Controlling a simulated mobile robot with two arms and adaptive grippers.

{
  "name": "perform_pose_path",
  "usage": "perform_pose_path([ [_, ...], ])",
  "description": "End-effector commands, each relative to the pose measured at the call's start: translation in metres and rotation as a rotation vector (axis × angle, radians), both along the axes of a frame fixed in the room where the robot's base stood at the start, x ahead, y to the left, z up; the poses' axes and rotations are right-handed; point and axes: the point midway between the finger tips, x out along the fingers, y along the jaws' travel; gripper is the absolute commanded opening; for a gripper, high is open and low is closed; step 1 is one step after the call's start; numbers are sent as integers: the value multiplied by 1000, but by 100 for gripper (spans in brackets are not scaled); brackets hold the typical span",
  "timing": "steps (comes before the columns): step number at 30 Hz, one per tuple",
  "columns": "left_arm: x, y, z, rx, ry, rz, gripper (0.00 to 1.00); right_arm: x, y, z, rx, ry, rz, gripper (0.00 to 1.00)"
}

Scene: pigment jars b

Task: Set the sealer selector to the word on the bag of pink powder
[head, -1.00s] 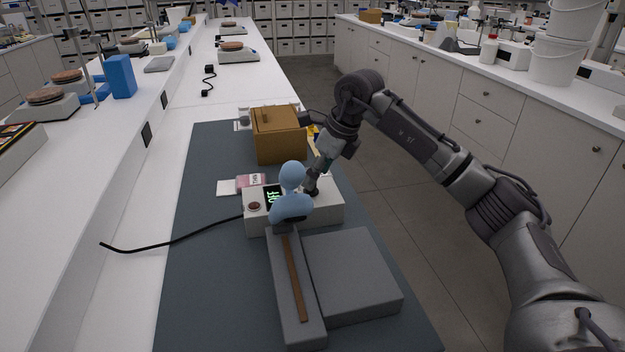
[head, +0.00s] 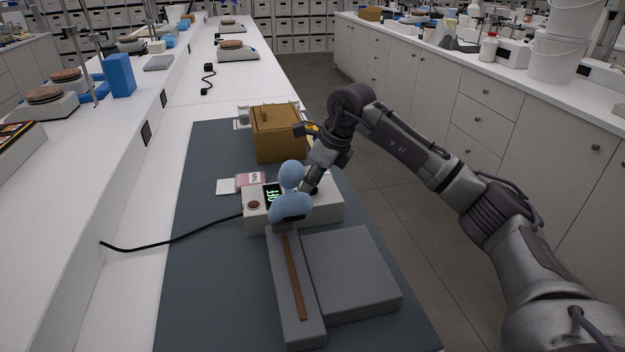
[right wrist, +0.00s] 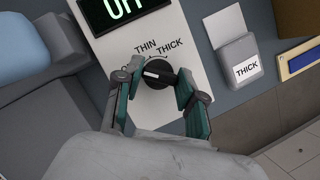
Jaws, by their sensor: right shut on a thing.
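The sealer (head: 330,210) is a white box with a green display reading OFF (head: 273,196). Its black selector knob (right wrist: 157,74) shows in the right wrist view, below the printed words THIN and THICK. The knob's white mark lies on its left side; I cannot tell exactly which word it matches. My right gripper (right wrist: 159,76) is shut on the knob, one finger at either side. In the head view my right gripper (head: 309,188) partly hides the knob. The pink powder bag (head: 244,180) lies behind the sealer; its sideways label is too small to read surely. My left gripper is not in view.
A blue-topped press arm (head: 291,205) stands left of the knob. A brown box (head: 277,135) is behind the sealer. A grey bag labelled THICK (right wrist: 240,62) lies near the knob. A black cable (head: 170,244) runs left.

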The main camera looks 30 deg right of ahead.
Motion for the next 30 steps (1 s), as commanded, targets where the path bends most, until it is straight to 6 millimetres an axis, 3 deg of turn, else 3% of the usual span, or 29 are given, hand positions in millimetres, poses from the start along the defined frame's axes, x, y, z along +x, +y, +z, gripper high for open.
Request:
perform_pose_path([
  [11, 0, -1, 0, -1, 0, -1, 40, 0, 1, 1, 0, -2, -96, 5],
  [30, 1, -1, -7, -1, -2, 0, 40, 0, 3, 1, -1, -5, -627, 5],
])
